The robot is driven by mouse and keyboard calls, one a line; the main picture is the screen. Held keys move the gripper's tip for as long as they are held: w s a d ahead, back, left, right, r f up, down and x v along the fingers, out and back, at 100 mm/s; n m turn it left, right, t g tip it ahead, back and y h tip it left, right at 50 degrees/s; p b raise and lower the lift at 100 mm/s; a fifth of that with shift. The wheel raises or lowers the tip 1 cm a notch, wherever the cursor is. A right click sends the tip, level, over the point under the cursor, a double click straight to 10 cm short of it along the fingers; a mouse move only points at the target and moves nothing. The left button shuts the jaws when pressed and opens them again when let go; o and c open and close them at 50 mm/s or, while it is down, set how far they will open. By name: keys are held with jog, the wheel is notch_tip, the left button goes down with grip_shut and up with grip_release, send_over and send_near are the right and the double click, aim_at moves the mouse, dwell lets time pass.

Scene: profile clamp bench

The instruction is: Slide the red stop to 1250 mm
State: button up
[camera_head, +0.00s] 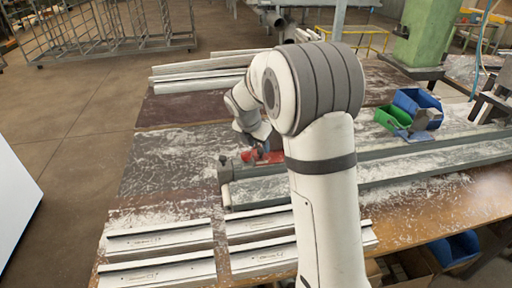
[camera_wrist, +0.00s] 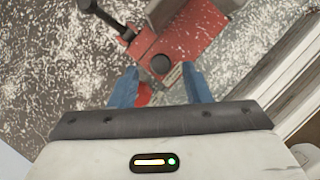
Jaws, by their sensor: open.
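The red stop (camera_head: 274,157) sits near the left end of the grey profile rail (camera_head: 262,190) on the bench, partly hidden by my arm. In the wrist view the red stop (camera_wrist: 188,38) is a red block with a black round knob and a black lever at its upper left. My gripper (camera_wrist: 159,72) is open, its two blue fingers apart, with the lower corner of the stop showing between and beyond the fingertips. I cannot tell whether they touch it. A small red round part shows between the fingers. No millimetre scale is readable in either view.
White profiles (camera_head: 160,240) lie on the front of the bench (camera_head: 430,205), with more at the back left. A green bin (camera_head: 392,117) and a blue bin (camera_head: 417,101) stand at the right. A dark end piece (camera_head: 226,168) stands at the rail's left end. White chips litter the bench.

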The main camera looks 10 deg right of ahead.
aim_at(271, 159)
jog(key=shift+x, duration=1.2)
grip_shut()
